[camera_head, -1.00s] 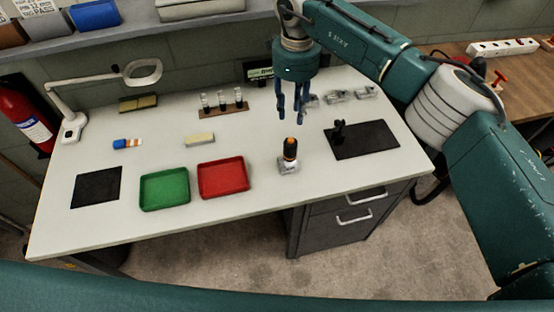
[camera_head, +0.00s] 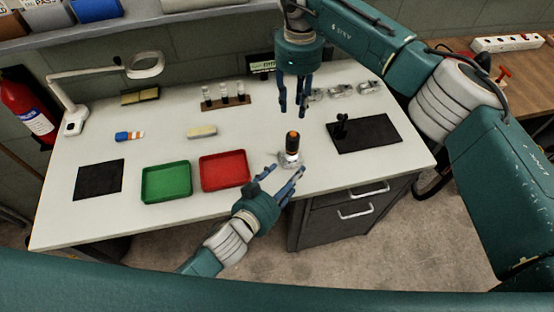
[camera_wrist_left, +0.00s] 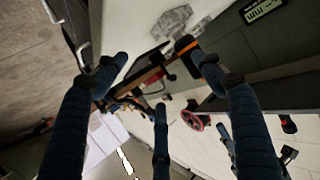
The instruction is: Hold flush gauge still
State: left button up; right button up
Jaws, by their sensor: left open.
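An upright black gauge with an orange top (camera_head: 292,143), which I take as the flush gauge, stands with its pale metal base (camera_head: 289,160) on the white bench near the front edge. My left gripper (camera_head: 281,175) is open and empty, just in front of the gauge, its fingers pointing toward the base. Whether a finger touches it cannot be told. In the left wrist view the fingers (camera_wrist_left: 160,85) are spread wide. My right gripper (camera_head: 293,110) hangs behind the gauge, fingers down, apart and empty.
A red tray (camera_head: 224,171) and a green tray (camera_head: 167,183) lie left of the gauge. A black mat (camera_head: 372,137) with a small black item (camera_head: 341,126) lies right. A tube rack (camera_head: 226,104) and several metal pieces (camera_head: 340,90) stand farther back.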

aim_at(292, 146)
pick_arm(q)
jog(key=w+a+r+n, duration=0.1)
jog(key=w+a+r, duration=0.2)
jog(key=r, duration=0.1)
jog(key=x, duration=1.1)
jog(key=shift+d+r, duration=0.2)
jog(key=c, duration=1.5)
jog(key=shift+c, duration=0.2)
pick_arm(e)
grip_shut()
